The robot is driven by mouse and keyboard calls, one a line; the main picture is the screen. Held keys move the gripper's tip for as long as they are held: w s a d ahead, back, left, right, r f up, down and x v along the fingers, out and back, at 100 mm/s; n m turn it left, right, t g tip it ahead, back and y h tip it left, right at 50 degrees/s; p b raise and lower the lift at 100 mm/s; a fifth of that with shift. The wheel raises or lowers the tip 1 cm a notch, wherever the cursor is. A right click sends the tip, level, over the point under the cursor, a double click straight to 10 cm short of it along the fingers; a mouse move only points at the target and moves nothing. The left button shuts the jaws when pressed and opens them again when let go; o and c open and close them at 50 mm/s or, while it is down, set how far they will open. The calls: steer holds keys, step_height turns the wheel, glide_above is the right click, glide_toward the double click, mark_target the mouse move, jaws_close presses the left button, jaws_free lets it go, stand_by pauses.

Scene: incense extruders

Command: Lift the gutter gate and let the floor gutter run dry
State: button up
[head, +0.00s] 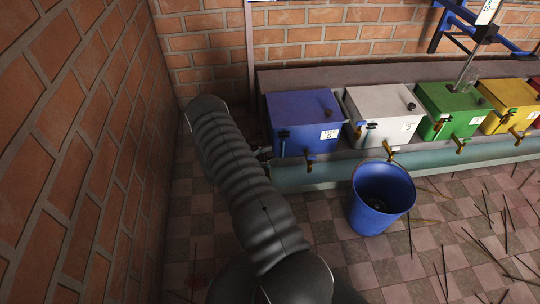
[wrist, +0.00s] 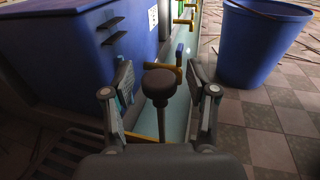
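The floor gutter (head: 320,177) is a teal channel along the foot of the bench; it also shows in the wrist view (wrist: 178,112). A dark round knob on a stem (wrist: 159,84), apparently the gate's handle, stands upright at the gutter's near end. A yellow edge shows low around the stem; the gate plate itself is hidden. My gripper (wrist: 160,92) is open, with one finger on each side of the knob and a visible gap to both. In the head view my arm mostly hides the gripper and the gate. I cannot tell the water level.
A blue box (head: 303,122) stands on the bench (head: 330,77) beside the gutter, close to my left finger in the wrist view. A blue bucket (head: 382,196) stands on the tiles right of it. A brick wall (head: 75,130) bounds the left. Sticks litter the right floor.

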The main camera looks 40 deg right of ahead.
jaws_close()
step_height(320, 180, up, 4)
steer(key=shift+r+p, duration=0.2)
steer(key=shift+p, duration=0.6)
steer(key=shift+f, duration=0.1)
steer(key=shift+o, duration=1)
jaws_free()
steer(key=v, duration=1.2)
steer(key=shift+s, duration=0.1)
